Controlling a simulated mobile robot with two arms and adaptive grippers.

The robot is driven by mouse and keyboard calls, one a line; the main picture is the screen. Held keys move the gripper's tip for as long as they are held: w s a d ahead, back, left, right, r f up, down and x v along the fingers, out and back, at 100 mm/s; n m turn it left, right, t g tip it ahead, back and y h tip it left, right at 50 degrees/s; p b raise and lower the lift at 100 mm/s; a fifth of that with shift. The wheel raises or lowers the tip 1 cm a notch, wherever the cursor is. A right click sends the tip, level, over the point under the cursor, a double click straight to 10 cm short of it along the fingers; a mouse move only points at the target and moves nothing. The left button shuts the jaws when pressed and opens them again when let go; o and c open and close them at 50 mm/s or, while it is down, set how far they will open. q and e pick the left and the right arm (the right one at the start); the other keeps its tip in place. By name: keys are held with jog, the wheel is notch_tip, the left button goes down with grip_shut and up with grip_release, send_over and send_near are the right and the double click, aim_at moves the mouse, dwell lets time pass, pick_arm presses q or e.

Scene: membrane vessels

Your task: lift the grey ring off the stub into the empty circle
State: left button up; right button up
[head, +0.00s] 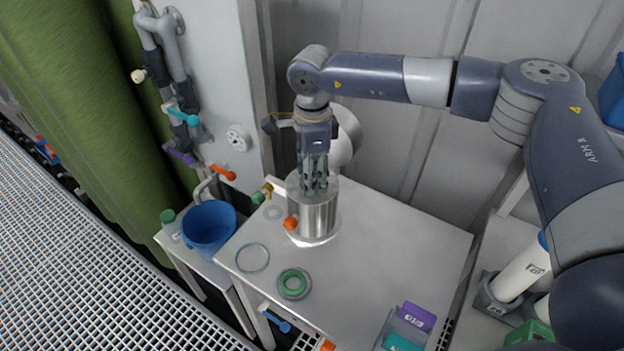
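The stub (318,216) is a shiny upright metal cylinder on the white table. I cannot clearly make out the grey ring; the stub's top is grey and partly covered by my fingers. My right gripper (314,187) points straight down, with its fingertips at the top of the stub. Whether its fingers are spread or closed on something does not show. An empty circle (253,258) is outlined on the table, left of and nearer than the stub. A green ring (294,283) lies in another circle beside it. My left gripper is out of view.
A blue bucket (209,228) stands left of the table (400,235). A tray with purple (418,316) and teal pieces is at the front right. The table's right side is clear.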

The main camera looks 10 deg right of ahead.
jog(key=shift+r, duration=0.1)
jog(key=shift+w+r+b, duration=0.1)
jog(key=shift+r+b, duration=0.45)
jog(key=shift+s+a+r+b, duration=0.1)
jog(key=shift+s+r+b, duration=0.1)
jog(key=shift+r+b, duration=0.25)
jog(key=shift+s+a+r+b, duration=0.15)
jog(key=shift+r+b, duration=0.1)
jog(key=shift+r, duration=0.25)
pick_arm(q)
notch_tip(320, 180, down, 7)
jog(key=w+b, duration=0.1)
jog(key=b, duration=0.4)
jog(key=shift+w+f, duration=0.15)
pick_arm(e)
jog(key=s+a+r, duration=0.1)
jog(key=s+a, duration=0.7)
jog(key=s, duration=0.4)
jog(key=shift+s+a+r, duration=0.3)
jog(key=shift+a+r, duration=0.05)
jog(key=shift+r, duration=0.05)
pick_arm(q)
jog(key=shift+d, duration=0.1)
pick_arm(e)
jog(key=shift+d, duration=0.1)
